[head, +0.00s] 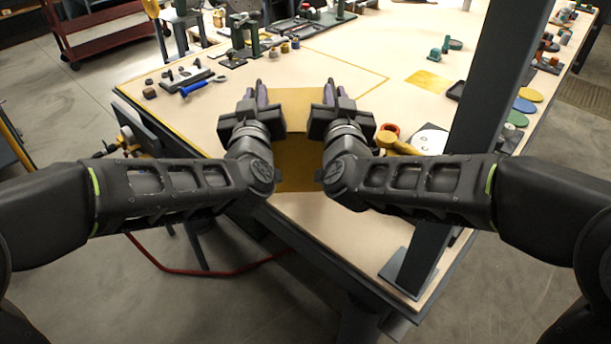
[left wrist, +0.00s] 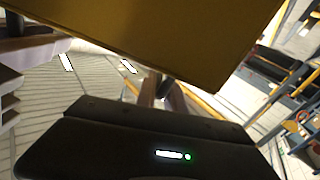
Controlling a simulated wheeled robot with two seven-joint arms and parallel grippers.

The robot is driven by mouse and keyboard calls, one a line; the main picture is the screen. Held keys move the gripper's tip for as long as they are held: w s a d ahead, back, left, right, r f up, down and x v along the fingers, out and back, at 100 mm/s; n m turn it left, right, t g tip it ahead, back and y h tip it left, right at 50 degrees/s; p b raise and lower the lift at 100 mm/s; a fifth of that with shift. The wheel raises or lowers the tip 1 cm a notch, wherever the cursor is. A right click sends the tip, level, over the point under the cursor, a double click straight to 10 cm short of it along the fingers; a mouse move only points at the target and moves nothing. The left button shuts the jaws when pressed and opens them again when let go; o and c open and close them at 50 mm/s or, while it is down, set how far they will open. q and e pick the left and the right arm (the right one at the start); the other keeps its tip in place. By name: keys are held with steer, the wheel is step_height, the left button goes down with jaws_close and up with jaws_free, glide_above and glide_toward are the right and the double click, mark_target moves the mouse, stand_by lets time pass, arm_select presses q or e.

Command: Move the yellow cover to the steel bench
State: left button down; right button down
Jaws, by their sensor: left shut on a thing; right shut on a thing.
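The yellow cover (head: 297,108) is a flat-looking panel between my two grippers over the near side of the pale-topped bench (head: 330,215). My arms hide its sides. My left gripper (head: 257,93) is shut on its left side, and my right gripper (head: 335,93) is shut on its right side. In the left wrist view the cover (left wrist: 160,35) fills the top, close to the camera, with its edge slanting down to the right. I cannot tell how high it is above the bench top. I cannot pick out a separate steel bench.
A dark upright post (head: 470,130) stands just right of my right arm. A blue-handled tool (head: 194,88), a yellow square (head: 430,82), a white disc (head: 431,138) and coloured discs (head: 524,105) lie on the bench. A red cart (head: 105,40) stands back left.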

arm_select(q)
steer(key=shift+d, duration=0.2)
arm_select(e)
steer(key=shift+a, duration=0.2)
